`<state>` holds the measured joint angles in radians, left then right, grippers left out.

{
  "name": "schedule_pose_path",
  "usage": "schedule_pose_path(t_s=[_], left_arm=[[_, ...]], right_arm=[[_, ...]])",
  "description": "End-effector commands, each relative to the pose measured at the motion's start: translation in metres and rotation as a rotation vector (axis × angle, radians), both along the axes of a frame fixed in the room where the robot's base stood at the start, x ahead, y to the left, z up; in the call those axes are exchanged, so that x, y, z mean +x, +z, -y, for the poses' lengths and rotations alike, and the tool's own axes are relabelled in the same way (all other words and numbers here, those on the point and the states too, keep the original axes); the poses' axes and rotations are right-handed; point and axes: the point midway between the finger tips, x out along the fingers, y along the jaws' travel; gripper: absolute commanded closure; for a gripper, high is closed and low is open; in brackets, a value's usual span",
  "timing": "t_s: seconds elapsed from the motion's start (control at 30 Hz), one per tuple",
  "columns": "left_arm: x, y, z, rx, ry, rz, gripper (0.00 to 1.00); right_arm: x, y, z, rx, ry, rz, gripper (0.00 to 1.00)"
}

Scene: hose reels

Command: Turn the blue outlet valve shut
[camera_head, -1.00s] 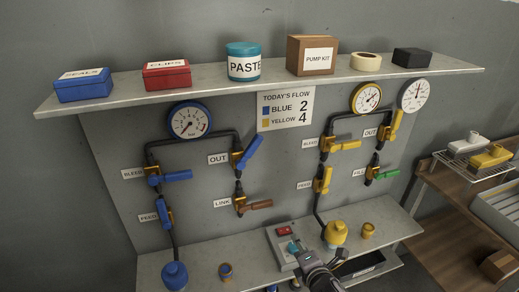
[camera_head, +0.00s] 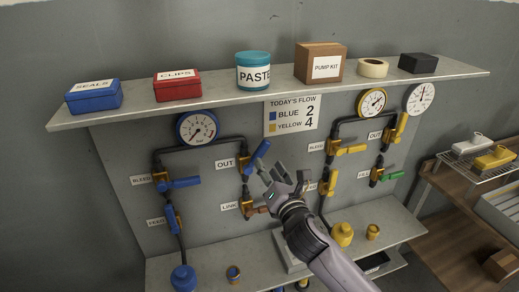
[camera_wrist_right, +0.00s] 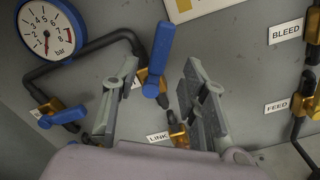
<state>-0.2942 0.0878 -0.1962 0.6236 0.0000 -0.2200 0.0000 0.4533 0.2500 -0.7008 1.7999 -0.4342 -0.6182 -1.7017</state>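The blue outlet valve's lever (camera_head: 259,154) sits beside the OUT label on the blue pipe loop, slanting up to the right from its brass body (camera_head: 244,163). In the right wrist view the blue lever (camera_wrist_right: 158,58) stands nearly upright, tilted a little right, between the two fingers. My right gripper (camera_head: 284,178) is open just in front of and below the lever. In the wrist view its fingers (camera_wrist_right: 160,97) lie on either side of the lever's lower part, with gaps; contact cannot be seen. My left gripper is out of view.
The blue gauge (camera_head: 198,129) is upper left. The yellow bleed valve (camera_head: 346,149) is to the right. The shelf (camera_head: 270,102) with boxes overhangs the panel. A sign (camera_head: 291,116) reads blue 2, yellow 4.

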Motion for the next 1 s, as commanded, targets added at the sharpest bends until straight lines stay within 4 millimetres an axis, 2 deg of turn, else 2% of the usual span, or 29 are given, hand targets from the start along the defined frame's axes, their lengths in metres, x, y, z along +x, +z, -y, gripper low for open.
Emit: schedule_pose_path(t_s=[0.2,0.5,0.93,1.0], left_arm=[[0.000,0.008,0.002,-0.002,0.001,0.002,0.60],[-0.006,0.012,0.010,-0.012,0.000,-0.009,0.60],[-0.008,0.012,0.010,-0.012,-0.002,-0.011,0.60],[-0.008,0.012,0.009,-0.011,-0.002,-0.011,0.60]], right_arm=[[0.038,0.002,-0.012,0.001,-0.001,0.000,0.60],[0.072,0.001,-0.023,0.002,-0.001,0.000,0.60],[0.080,0.000,-0.026,0.002,0.000,-0.001,0.60],[0.080,0.000,-0.026,0.002,0.000,-0.001,0.63]])
